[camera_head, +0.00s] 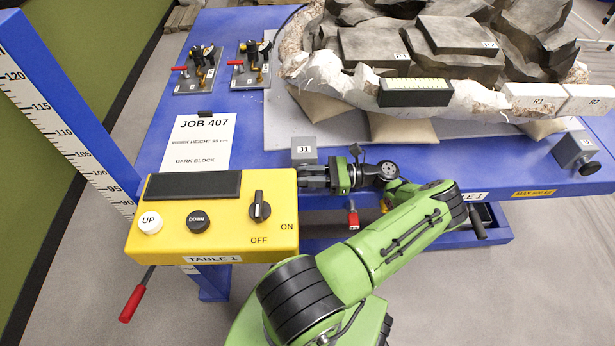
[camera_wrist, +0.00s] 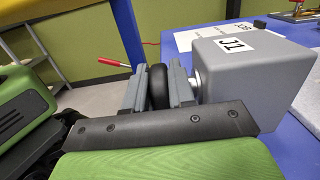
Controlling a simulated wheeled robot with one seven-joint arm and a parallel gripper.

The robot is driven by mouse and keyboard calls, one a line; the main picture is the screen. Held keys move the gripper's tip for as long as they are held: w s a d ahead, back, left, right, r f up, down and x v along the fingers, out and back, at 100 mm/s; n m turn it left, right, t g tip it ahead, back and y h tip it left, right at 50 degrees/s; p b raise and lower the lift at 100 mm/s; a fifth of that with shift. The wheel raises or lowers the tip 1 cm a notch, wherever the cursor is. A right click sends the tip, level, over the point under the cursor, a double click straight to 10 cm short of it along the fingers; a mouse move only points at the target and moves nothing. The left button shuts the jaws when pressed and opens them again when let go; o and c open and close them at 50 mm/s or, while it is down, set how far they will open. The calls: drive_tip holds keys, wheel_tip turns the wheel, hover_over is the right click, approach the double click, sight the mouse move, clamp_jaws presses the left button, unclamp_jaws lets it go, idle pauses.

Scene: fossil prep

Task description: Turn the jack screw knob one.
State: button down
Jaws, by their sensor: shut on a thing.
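The jack block labelled J1 (camera_head: 304,148) is a grey box at the table's front edge. It also shows large at the right of the wrist view (camera_wrist: 250,75). Its knob (camera_wrist: 157,88) is a black wheel on a short pale metal shaft at the box's side. My gripper (camera_head: 314,177) is below the J1 label in the head view. In the wrist view my gripper (camera_wrist: 160,92) has one grey finger on each side of the knob and is shut on it. In the head view the knob is hidden by my gripper.
A yellow control box (camera_head: 215,235) with UP and DOWN buttons and an ON/OFF switch stands left of my gripper. The blue table (camera_head: 245,145) carries a fossil block in white plaster (camera_head: 465,97). A second grey jack (camera_head: 573,148) is at the right edge.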

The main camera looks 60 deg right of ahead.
drive_tip(key=c, duration=1)
unclamp_jaws()
drive_tip(key=shift+c, duration=0.2)
drive_tip(key=b+v, duration=0.2)
drive_tip(key=v, duration=1.3)
drive_tip(key=shift+s+d, duration=0.15)
drive_tip(key=shift+s, duration=0.25)
